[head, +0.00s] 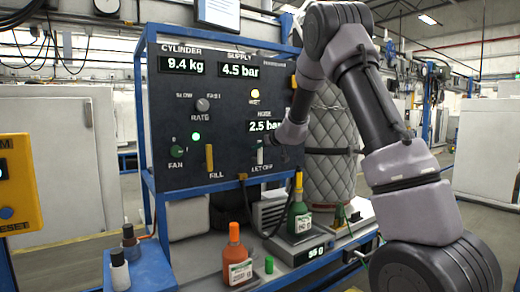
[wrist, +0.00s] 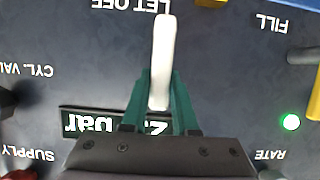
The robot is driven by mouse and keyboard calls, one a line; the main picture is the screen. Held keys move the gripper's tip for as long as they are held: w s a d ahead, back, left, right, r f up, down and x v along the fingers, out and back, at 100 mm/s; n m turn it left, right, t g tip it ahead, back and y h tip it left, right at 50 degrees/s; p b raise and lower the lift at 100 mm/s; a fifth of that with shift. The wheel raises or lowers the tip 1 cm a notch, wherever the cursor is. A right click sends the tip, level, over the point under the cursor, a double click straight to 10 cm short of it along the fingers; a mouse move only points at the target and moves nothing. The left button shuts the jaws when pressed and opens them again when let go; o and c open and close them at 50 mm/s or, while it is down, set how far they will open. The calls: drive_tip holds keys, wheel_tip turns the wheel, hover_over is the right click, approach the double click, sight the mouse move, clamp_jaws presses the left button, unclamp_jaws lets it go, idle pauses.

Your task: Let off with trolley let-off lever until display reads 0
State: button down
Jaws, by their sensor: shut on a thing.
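The dark charging panel (head: 225,110) shows CYLINDER 9.4 kg (head: 183,65), SUPPLY 4.5 bar (head: 240,71) and a hose display reading 2.5 bar (head: 262,126), its right edge covered by my arm. The let-off lever (head: 260,157) is a small pale lever above the LET OFF label. In the wrist view, upside down, the white lever (wrist: 163,45) stands between the green fingers of my gripper (wrist: 161,88), which is shut on it. The hose display (wrist: 85,122) is partly hidden behind the gripper there.
Below stand an orange bottle (head: 236,258) and a green bottle (head: 299,212) by a scale display (head: 310,254). A quilted cylinder (head: 328,150) stands behind my arm.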

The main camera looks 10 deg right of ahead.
idle(0.3)
drive_tip(key=c, duration=0.7)
unclamp_jaws()
drive_tip(key=shift+s, duration=0.1)
drive_tip(key=v, duration=1)
drive_tip(key=shift+s+r, duration=0.2)
drive_tip(key=shift+s, duration=0.05)
drive_tip(key=shift+s, duration=0.1)
